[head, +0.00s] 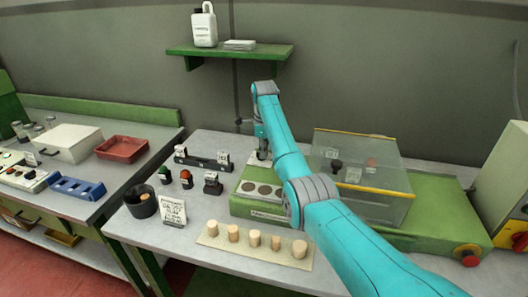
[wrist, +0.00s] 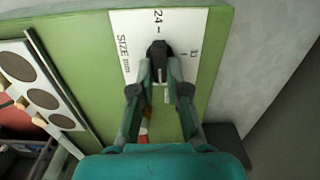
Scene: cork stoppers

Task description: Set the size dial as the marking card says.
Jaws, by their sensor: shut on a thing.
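The size dial has a black knob (wrist: 160,48) on a white plate (wrist: 126,28) marked "SIZE". In the wrist view "24" stands beyond the knob, and another mark, too unclear to read, is to its right. My gripper (wrist: 160,72) is shut on the knob, with a finger on each side. The knob's pointer setting is partly hidden. In the head view my gripper (head: 262,157) is at the back left of the green machine (head: 240,207), and the dial cannot be made out. The marking card (head: 172,211) stands at the table's front left; its writing is too small to read.
Several corks stand on a tan strip (head: 212,240) in front of the machine. A dark cup (head: 140,203), stamps (head: 186,179) and a black rack (head: 205,162) are to the left. A clear guard (head: 390,205) covers the machine's right part.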

